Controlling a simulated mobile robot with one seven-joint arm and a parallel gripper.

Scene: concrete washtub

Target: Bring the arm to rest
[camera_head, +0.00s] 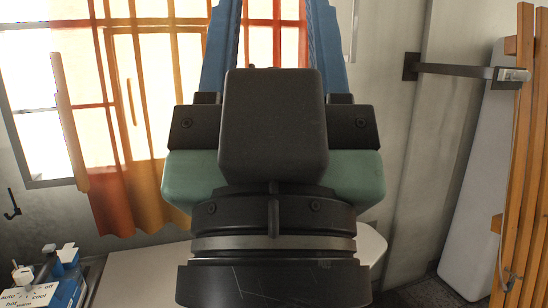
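My gripper (273,20) is in the middle of the head view, seen from behind its dark wrist and pointing up and away. Its two blue fingers stand wide apart, with the curtain and window frame showing between them. The fingertips are cut off by the top edge. Nothing shows between the visible parts of the fingers. A green part shows on both sides of the wrist.
An orange curtain (180,60) hangs at a bright window behind. A pale surface (145,275) lies below my wrist. Blue-and-white items (45,290) are at lower left. A dark wall bracket (455,70), a pale board (488,170) and a wooden rack (522,150) stand at right.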

